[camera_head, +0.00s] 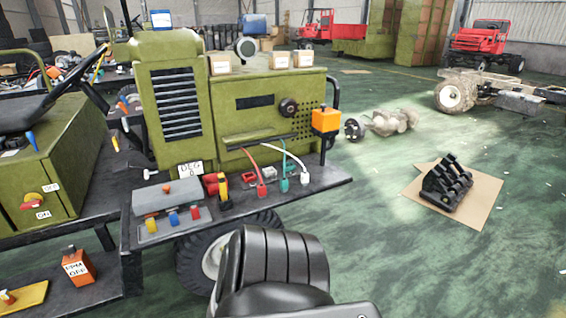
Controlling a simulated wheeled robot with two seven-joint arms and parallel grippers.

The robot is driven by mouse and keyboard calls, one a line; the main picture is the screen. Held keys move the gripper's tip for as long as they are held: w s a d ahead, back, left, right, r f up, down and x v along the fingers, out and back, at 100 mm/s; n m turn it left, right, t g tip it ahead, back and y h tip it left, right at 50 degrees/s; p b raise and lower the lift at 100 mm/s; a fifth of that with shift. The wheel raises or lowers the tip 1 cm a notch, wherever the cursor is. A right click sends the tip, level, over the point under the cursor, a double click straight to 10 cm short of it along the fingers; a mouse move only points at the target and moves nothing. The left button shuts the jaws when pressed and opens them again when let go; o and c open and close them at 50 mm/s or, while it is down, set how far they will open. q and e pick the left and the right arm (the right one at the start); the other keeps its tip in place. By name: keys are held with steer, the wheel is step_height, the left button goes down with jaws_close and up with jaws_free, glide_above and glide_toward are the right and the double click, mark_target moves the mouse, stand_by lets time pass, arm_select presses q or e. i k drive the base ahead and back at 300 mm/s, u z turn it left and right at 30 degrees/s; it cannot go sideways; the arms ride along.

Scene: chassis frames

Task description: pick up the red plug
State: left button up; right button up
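Neither of my grippers shows in the head view.
The dark shelf (333,178) also bears a grey box with coloured buttons (172,222) at left. An orange box (326,120) stands at its right end. A black ribbed shape (285,262) fills the bottom centre.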

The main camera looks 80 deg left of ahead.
mark_target(261, 189)
steer(key=u, duration=0.5)
steer(key=i, duration=0.9)
steer(key=u, duration=1.45)
steer(key=i, duration=0.55)
steer(key=u, duration=0.5)
